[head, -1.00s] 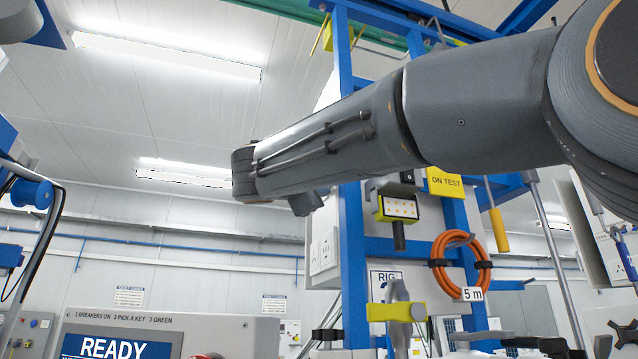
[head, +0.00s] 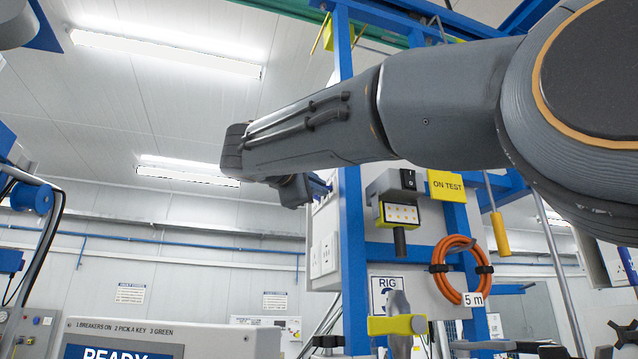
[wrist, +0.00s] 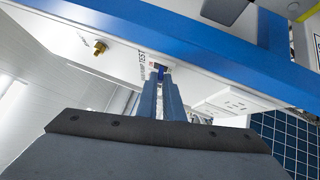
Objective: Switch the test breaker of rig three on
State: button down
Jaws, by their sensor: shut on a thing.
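My gripper (wrist: 161,84) reaches up to the pale side panel (wrist: 105,62) of the rig in the wrist view. Its two blue fingers are close together, shut on the small blue lever of the test breaker (wrist: 160,70). Partly hidden lettering runs down the panel beside the fingers. In the head view the gripper (head: 319,186) is at the rig's left side, mostly behind my arm, and the breaker cannot be made out. The rig sign (head: 384,285) below reads "RIG", its number partly covered. I cannot tell the lever's position.
A blue frame beam (wrist: 185,50) runs just beyond the fingers. A brass fitting (wrist: 100,47) sticks out on the left and a white socket plate (wrist: 236,103) is on the right. An orange hose coil (head: 437,268) and a READY console (head: 170,345) stand lower down.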

jog(key=shift+d+r+m+g+y+p, duration=0.1)
jog(key=shift+r+m+g+y+p, duration=0.65)
jog(key=shift+p, duration=0.85)
jog(key=shift+r+m+g+y+p, duration=0.35)
jog(key=shift+m+g+p, duration=0.65)
jog(key=shift+p, duration=0.65)
jog(key=shift+d+r+m+g+y+p, duration=0.1)
jog(key=shift+r+m+g+y+p, duration=0.5)
jog(key=shift+m+p, duration=0.75)
jog(key=shift+f+n+p, duration=0.1)
jog(key=shift+n+p, duration=0.2)
jog(key=shift+p, duration=0.05)
jog(key=c, duration=2.2)
grip_release()
